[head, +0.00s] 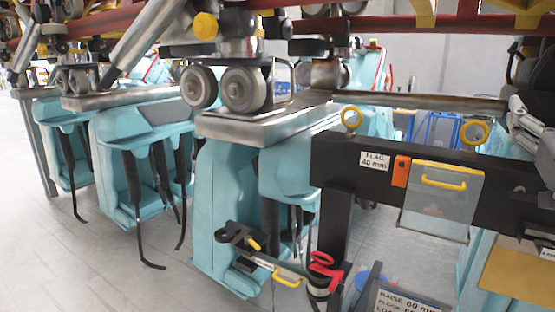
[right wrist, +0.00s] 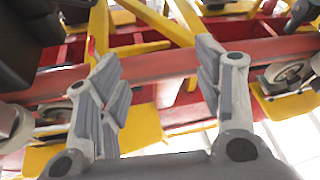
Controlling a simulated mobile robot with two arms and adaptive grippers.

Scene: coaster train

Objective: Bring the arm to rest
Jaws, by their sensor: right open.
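My right gripper (right wrist: 165,90) is open in the right wrist view, its two grey fingers apart with nothing held between them. Behind the fingers are a red beam (right wrist: 170,74) and yellow struts (right wrist: 158,20) of the coaster structure; I cannot tell how far off they are. In the head view part of my right gripper (head: 526,128) shows at the right edge, beside the right end of a black crossbar (head: 335,152). My left gripper is not in view.
A clear grey panel with a yellow handle (head: 435,205) and an orange block (head: 401,171) are on the crossbar. Grey train wheels (head: 240,88) sit above a metal rail (head: 230,124). Turquoise seats (head: 150,140) hang at left. Open floor (head: 130,285) lies at front left.

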